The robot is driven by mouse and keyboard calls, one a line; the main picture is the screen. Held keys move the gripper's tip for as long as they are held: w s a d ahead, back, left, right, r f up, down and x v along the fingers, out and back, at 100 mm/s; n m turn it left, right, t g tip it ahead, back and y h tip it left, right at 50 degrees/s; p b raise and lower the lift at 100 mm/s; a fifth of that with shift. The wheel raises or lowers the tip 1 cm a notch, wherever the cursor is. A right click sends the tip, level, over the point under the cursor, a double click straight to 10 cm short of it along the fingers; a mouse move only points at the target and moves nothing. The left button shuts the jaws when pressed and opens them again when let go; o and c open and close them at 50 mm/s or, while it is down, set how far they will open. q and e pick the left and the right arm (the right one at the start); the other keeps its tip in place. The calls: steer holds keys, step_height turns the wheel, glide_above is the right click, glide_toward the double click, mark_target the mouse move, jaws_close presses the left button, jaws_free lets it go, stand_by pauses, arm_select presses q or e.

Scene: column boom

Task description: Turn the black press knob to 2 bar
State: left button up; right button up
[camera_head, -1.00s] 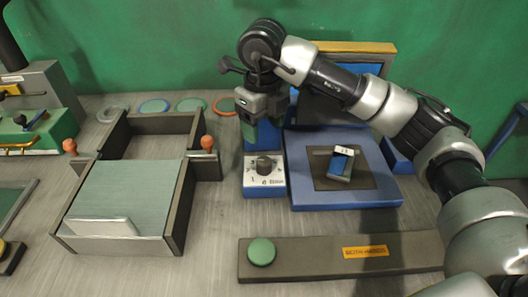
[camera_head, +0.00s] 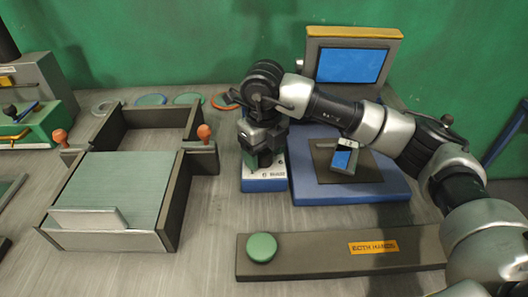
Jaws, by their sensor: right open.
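My right gripper (camera_head: 262,158) points down over the small blue-and-white knob box (camera_head: 265,185) at the left of the blue press. Its jaws are open. The black press knob is hidden behind the gripper, so its pointer and setting cannot be read. Whether the fingers stand around the knob or just above it, and whether they touch it, I cannot tell. Part of the box's white face with dark scale marks still shows below the gripper. My left gripper is not in view.
The blue press base (camera_head: 380,192) bears a dark plate with a small blue-and-white piece (camera_head: 343,160). A screen (camera_head: 348,66) stands behind. A grey bar with a green button (camera_head: 262,247) lies in front. A dark-walled tray (camera_head: 174,208) with orange knobs stands left.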

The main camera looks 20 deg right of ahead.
mark_target(263, 152)
steer(key=shift+f, duration=0.2)
steer(key=c, duration=0.9)
stand_by(0.7)
steer(key=o, duration=0.9)
step_height(263, 152, up, 11)
steer(key=shift+a+f, duration=0.1)
